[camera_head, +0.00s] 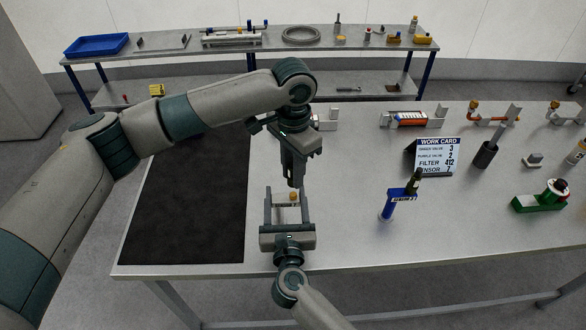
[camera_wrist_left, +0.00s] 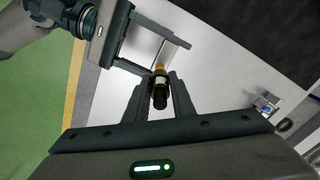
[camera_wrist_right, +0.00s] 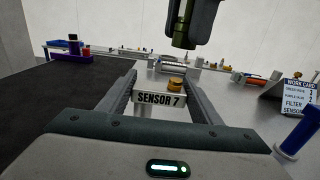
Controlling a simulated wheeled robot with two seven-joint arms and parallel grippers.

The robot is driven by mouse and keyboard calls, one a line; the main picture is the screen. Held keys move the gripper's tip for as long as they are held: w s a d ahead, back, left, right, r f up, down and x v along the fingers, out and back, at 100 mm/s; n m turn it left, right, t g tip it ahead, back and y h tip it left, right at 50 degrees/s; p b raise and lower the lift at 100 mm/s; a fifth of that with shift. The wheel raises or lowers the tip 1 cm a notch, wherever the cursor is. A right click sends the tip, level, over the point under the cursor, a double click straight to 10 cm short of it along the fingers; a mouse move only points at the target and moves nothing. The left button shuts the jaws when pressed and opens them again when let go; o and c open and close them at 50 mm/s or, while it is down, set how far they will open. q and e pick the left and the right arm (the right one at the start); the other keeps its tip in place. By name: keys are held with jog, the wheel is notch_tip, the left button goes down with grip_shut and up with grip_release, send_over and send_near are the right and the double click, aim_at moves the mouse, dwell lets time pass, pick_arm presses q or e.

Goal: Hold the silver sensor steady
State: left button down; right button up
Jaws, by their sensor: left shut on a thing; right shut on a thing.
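The silver sensor shows in the right wrist view as a pale block (camera_wrist_right: 160,99) labelled "SENSOR 7" with a brass-coloured top (camera_wrist_right: 175,85). My right gripper (camera_head: 286,200) is shut on it, one finger on each side. In the head view its brass top (camera_head: 293,195) shows between those fingers. My left gripper (camera_wrist_left: 158,88) points down above the sensor, shut on a dark cylinder (camera_wrist_left: 160,92) with a pale band. The cylinder's far end lies close to the brass top in the left wrist view; I cannot tell whether they touch.
The work card (camera_head: 436,155) stands on the table (camera_head: 340,235), reading sensor 7. A green part (camera_head: 540,203) lies at far right. A dark mat (camera_head: 185,205) covers the left side. A rear bench holds a blue tray (camera_head: 96,44).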

aim_at(293, 194)
pick_arm(q)
jog(key=shift+f, duration=2.1)
jog(key=shift+f, duration=0.65)
dwell(0.3)
jog(key=shift+r, duration=0.1)
jog(key=shift+r, duration=2.15)
jog(key=shift+r, duration=0.1)
jog(key=shift+r, duration=0.8)
jog(key=shift+f, duration=0.1)
jog(key=shift+f, duration=2.4)
